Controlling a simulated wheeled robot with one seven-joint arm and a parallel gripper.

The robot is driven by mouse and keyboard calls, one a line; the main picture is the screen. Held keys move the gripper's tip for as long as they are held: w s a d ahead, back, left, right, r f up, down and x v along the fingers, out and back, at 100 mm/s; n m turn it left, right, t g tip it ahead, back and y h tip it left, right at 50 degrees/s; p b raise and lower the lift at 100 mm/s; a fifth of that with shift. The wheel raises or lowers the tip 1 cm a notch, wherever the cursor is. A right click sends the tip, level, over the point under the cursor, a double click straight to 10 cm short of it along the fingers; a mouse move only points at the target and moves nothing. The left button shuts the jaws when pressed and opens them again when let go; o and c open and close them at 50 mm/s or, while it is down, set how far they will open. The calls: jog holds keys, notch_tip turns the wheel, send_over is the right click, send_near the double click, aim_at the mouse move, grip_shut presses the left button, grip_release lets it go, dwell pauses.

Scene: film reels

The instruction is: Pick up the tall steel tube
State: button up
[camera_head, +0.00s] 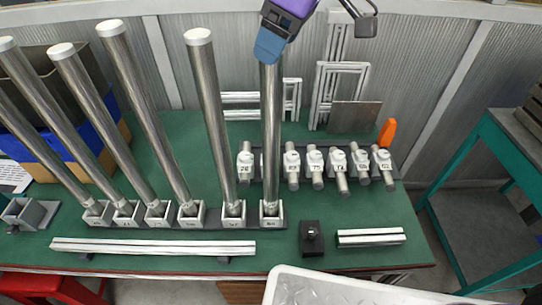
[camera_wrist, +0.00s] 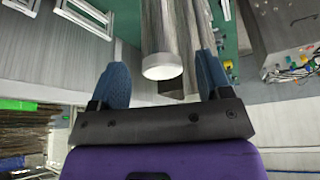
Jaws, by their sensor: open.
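Several tall steel tubes with white caps stand in a row of grey sockets on the green table. The rightmost tube (camera_head: 270,130) stands upright in the socket (camera_head: 270,211) at the right end of the row. My gripper (camera_head: 268,48) is at its top, hiding its cap in the head view. In the wrist view, the white-capped end of a tube (camera_wrist: 163,66) lies between the spread blue fingers of my gripper (camera_wrist: 160,85). Gaps show on both sides, so the fingers look apart from it. A neighbouring tube (camera_head: 208,110) stands just to the left.
Other tubes (camera_head: 130,95) lean left in the picture. Short labelled cylinders (camera_head: 315,163) sit in a rack behind right. A black block (camera_head: 311,238), a long metal bar (camera_head: 150,246) and a short bar (camera_head: 371,237) lie in front. White frames (camera_head: 338,90) stand behind.

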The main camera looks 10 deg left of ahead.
jog(key=x, duration=0.4)
jog(key=shift+s+a+f, duration=0.1)
jog(key=shift+f, duration=0.15)
grip_shut()
